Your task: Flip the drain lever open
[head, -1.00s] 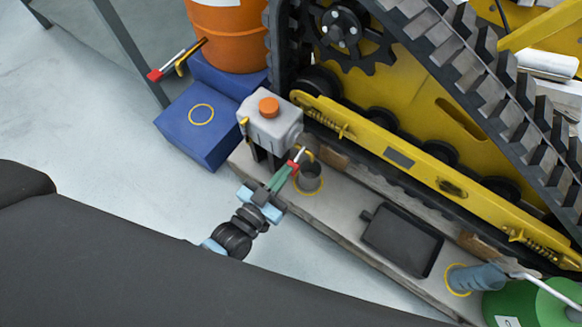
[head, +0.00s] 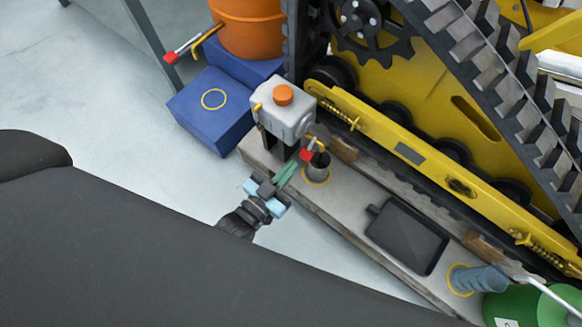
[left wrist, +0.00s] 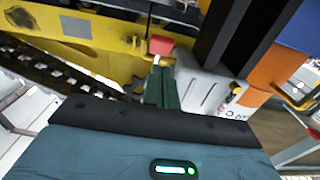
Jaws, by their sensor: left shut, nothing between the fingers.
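A grey tank (head: 286,114) with an orange cap stands on a black bracket on the plank. Low on its side is a lever with a red grip (head: 306,155), close above a small dark cup (head: 318,166). The red grip also shows in the left wrist view (left wrist: 161,46), just beyond the fingertips. My left gripper (head: 292,167) is shut and empty, its green fingers just short of the red grip; contact is hard to tell. The fingers also show in the left wrist view (left wrist: 163,76). My right gripper is not in view.
The yellow tracked carrier (head: 420,160) stands close behind the tank. A black tray (head: 407,240) lies on the plank. An orange drum (head: 250,28) with another red-gripped lever (head: 171,57) stands on a blue step (head: 208,110). The floor at left is free.

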